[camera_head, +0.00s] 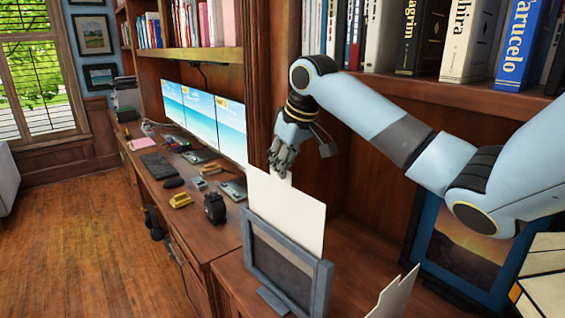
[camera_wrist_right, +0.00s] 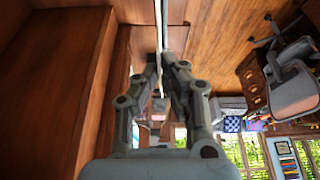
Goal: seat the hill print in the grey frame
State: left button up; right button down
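The print (camera_head: 286,212) shows as a blank pale sheet in the head view; no hill picture is visible on this side. It stands upright and slightly tilted. The grey frame (camera_head: 328,285) stands on the bookcase counter with a dark panel and a foot at its front. The print's lower edge is hidden behind the frame, so I cannot tell whether it sits in a slot. In the right wrist view, the fingers (camera_wrist_right: 161,72) pinch the sheet, seen edge-on. My left gripper is out of view.
A blue-framed sunset picture (camera_head: 468,248) leans at the right, under my right arm. A pale folder-like object (camera_head: 393,296) stands at the front. Books (camera_head: 470,38) fill the shelf above. A desk with monitors (camera_head: 205,115) and small items lies left.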

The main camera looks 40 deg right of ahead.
jog(key=b, duration=0.3)
send_over(283, 217)
jog(key=shift+w+d+f, duration=0.1)
jog(key=shift+w+f, duration=0.05)
jog(key=shift+f, duration=4.15)
jog(key=c, duration=2)
grip_release()
jog(key=shift+f+b, duration=1)
jog(key=shift+f, duration=1.9)
jog(key=o, duration=0.6)
jog(key=shift+r, duration=0.1)
jog(key=v, duration=1.2)
